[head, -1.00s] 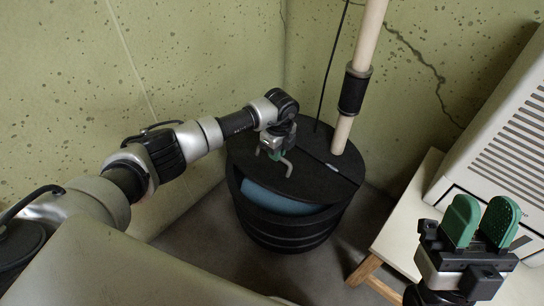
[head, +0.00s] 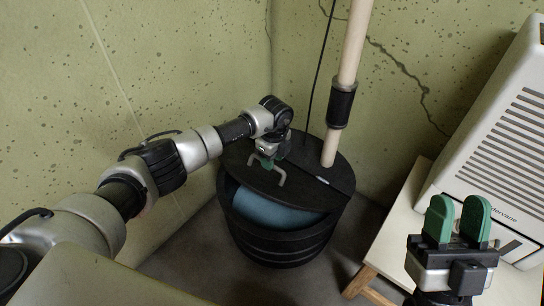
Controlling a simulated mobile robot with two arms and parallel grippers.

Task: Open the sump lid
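The round black sump basin (head: 285,243) stands on the floor in the corner. Its dark lid (head: 310,203) is partly off the rim at the front, where a blue surface (head: 265,210) shows in a crescent-shaped gap. A metal handle (head: 280,177) stands on the lid. My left gripper (head: 266,163) is at this handle, its green fingers around or against it; whether they are closed on it is hard to see. My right gripper (head: 457,222) is at the lower right, green fingers up and apart, empty, far from the lid.
A pale pipe with a black coupling (head: 341,105) and a black cord (head: 318,75) rise at the back of the lid. A stool-like table (head: 392,240) with a white louvred appliance (head: 500,150) stands at right. Cracked green walls close off the back and left.

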